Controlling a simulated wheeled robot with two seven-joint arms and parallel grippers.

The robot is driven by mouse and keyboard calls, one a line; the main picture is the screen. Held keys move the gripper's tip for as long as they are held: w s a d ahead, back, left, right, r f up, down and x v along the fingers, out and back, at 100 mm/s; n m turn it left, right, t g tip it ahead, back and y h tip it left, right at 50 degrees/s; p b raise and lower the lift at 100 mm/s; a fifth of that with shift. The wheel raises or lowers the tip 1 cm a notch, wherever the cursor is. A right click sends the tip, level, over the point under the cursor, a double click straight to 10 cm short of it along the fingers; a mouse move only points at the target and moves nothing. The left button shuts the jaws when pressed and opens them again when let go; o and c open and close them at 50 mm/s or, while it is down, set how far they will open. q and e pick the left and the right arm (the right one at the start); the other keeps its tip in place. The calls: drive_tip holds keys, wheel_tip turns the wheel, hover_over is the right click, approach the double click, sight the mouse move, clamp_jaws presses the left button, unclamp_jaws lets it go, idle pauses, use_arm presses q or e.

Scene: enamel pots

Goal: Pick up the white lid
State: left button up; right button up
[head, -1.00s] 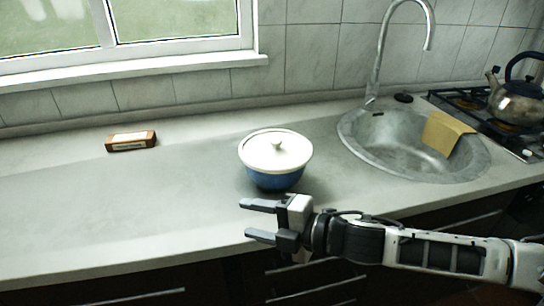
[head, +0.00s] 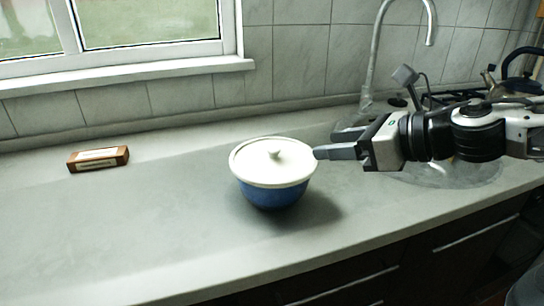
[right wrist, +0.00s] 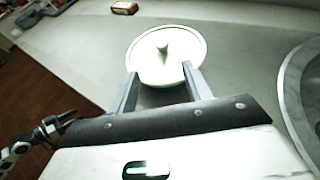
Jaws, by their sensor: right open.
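The white lid (head: 272,160) with its small round knob sits on a blue pot (head: 270,194) on the counter. The lid also shows in the right wrist view (right wrist: 164,56), ahead of the fingers. My right gripper (head: 322,152) is level with the lid, at its right side in the head view. It is open and empty. In the right wrist view its two fingers (right wrist: 160,82) point toward the lid, one on each side of its near edge. I cannot tell whether they touch it.
A brown box (head: 98,158) lies on the counter at the left, near the wall. The sink (head: 455,172) is at the right, partly hidden behind my right arm. A kettle (head: 489,80) stands at the far right.

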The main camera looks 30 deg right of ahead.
drive_tip(key=p, duration=0.2)
approach(275, 149)
drive_tip(key=shift+x, duration=0.9)
drive_tip(key=shift+p+x, duration=0.35)
drive_tip(key=shift+x, duration=0.55)
drive_tip(key=shift+w+a+f+p, duration=0.2)
drive_tip(key=shift+w+a+p, duration=0.05)
drive_tip(key=shift+w+p, duration=0.45)
drive_tip(key=shift+w+a+r+p, duration=0.1)
drive_tip(key=shift+w+p, duration=0.2)
drive_tip(key=shift+p, duration=0.35)
drive_tip(key=shift+w+a+p, duration=0.1)
drive_tip(key=shift+w+p, duration=0.15)
drive_tip(key=shift+p, duration=0.2)
drive_tip(key=shift+w+a+f+p, duration=0.15)
drive_tip(key=shift+w+f+p, duration=0.25)
drive_tip(key=shift+w+p, duration=0.2)
drive_tip(key=shift+w+a+f, duration=0.25)
drive_tip(key=shift+w+f, duration=0.1)
drive_tip(key=shift+f, duration=0.05)
use_arm(q)
drive_tip(key=shift+s+a+r+m+g+y, duration=0.15)
drive_tip(key=shift+a+r+m+g+y, duration=0.15)
drive_tip(key=shift+r, duration=0.3)
drive_tip(key=shift+s+a+r+m+g+y, duration=0.1)
drive_tip(key=shift+s+a+r+m+g, duration=0.1)
drive_tip(key=shift+a+r, duration=0.3)
use_arm(e)
drive_tip(key=shift+f, duration=0.1)
